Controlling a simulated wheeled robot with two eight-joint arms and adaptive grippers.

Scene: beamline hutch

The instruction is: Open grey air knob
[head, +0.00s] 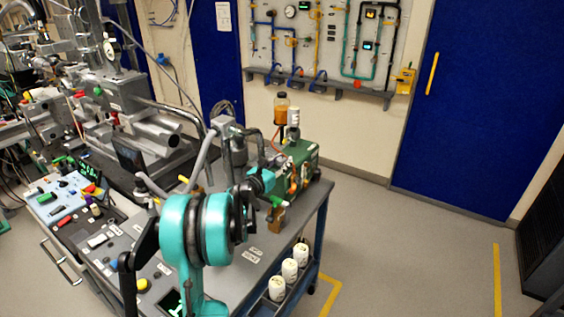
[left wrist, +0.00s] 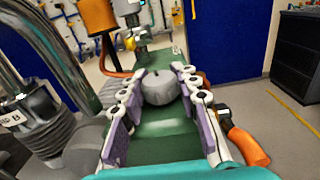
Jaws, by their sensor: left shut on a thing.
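The grey air knob (left wrist: 160,88) is a round grey knob with a small dark mark, in the middle of the left wrist view. It sits above a green surface (left wrist: 160,145). My left gripper (left wrist: 160,82) has its padded fingers on both sides of the knob and is shut on it. In the head view my left gripper (head: 262,182) is at the green unit (head: 300,158) on the cart's far end, and the knob cannot be made out there. My right gripper is not in view.
An amber bottle (head: 281,110) stands at the green unit. Orange fittings (left wrist: 248,146) are close to the fingers, and a ribbed grey part (left wrist: 58,135) is at left. White containers (head: 290,269) stand on the cart's lower shelf. Floor to the right is clear.

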